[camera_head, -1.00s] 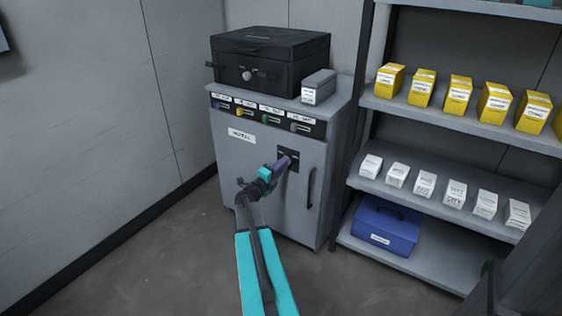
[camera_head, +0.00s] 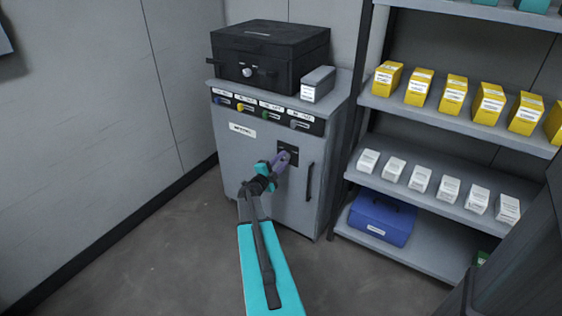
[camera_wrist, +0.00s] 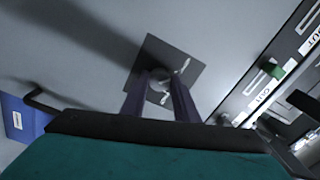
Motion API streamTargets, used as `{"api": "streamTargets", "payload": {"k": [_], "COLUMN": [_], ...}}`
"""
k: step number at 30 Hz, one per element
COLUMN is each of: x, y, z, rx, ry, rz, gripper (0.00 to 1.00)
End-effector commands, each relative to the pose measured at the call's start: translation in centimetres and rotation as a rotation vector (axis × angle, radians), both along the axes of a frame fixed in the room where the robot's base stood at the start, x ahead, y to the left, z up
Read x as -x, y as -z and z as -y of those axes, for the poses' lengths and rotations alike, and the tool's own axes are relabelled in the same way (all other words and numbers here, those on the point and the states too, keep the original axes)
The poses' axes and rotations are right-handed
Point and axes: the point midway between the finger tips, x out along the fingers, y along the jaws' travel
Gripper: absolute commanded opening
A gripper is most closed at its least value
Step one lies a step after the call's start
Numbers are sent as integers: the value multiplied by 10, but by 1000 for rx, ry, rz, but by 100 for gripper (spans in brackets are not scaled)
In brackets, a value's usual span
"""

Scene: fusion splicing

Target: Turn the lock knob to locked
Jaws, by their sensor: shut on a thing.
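The lock knob (camera_wrist: 160,84) is a small round knob on a dark square plate (camera_wrist: 178,57) on the grey cabinet door. In the wrist view my gripper (camera_wrist: 160,92) has its two dark fingers on either side of the knob, shut on it. White marks show on the plate beside the knob, too small to read. In the head view my gripper (camera_head: 284,158) reaches the dark plate (camera_head: 291,152) on the door, and its fingers hide the knob there. Which way the knob is turned I cannot tell.
The grey cabinet (camera_head: 240,160) has a dark vertical handle (camera_head: 310,182) right of the plate and a row of coloured key tags above. A black case (camera_head: 270,52) and a grey box (camera_head: 318,84) stand on top. A shelf rack with boxes (camera_head: 450,200) stands at right.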

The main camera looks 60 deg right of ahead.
Motion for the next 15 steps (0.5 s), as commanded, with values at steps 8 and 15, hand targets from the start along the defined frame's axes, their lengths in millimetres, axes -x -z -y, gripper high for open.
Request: {"api": "streamTargets", "payload": {"k": [8,15], "x": [1,1], "y": [-1,-1], "z": [1,0], "rx": [3,2], "ry": [2,2], "rz": [-2,0], "gripper": [31,46]}}
